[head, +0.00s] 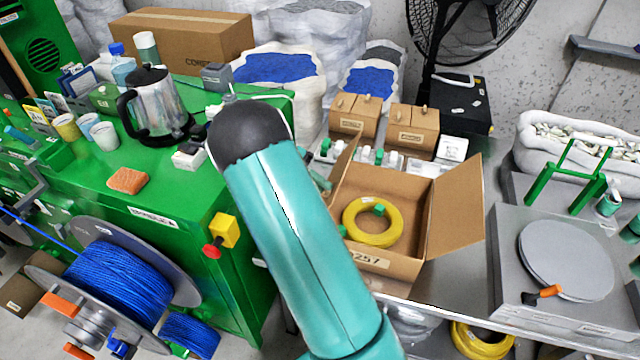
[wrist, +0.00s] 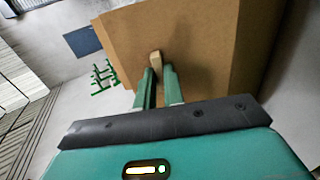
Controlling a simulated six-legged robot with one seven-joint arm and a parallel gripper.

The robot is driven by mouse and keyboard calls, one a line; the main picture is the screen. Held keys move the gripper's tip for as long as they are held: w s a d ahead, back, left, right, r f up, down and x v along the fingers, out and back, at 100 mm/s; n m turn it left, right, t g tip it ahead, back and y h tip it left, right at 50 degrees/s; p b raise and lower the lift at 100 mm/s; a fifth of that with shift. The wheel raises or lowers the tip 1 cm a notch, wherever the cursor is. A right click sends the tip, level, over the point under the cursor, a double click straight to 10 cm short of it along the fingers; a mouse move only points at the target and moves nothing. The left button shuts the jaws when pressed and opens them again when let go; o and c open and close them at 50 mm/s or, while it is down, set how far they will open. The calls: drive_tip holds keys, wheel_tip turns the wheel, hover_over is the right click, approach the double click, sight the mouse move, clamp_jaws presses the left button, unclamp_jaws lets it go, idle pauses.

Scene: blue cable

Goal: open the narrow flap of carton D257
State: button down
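Carton D257 (head: 405,268) stands open-topped on the grey table, its label partly hidden by my arm. A yellow coil (head: 371,222) lies inside. Its right flap (head: 456,207) is folded out and up. A narrow flap (head: 345,160) stands raised at the left side, partly behind my arm. In the wrist view a brown cardboard panel (wrist: 205,40) fills the upper middle, with a small tan tab (wrist: 155,58) on it. My gripper (wrist: 159,70) has its two green fingers apart, with the tab at their tips. I cannot see contact on both sides. My arm mostly hides the gripper in the head view.
Two small cartons (head: 353,116) (head: 413,130) and a black box (head: 462,105) stand behind the carton. A grey plate with a round disc (head: 566,260) lies to its right. A green bench (head: 215,190) with a kettle (head: 156,105) is on the left.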

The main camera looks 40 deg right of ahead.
drive_tip(key=c, duration=1.5)
unclamp_jaws()
drive_tip(key=v, duration=1.3)
drive_tip(key=shift+w+a+r, duration=0.15)
drive_tip(key=shift+w+r, duration=0.1)
drive_tip(key=shift+w, duration=0.05)
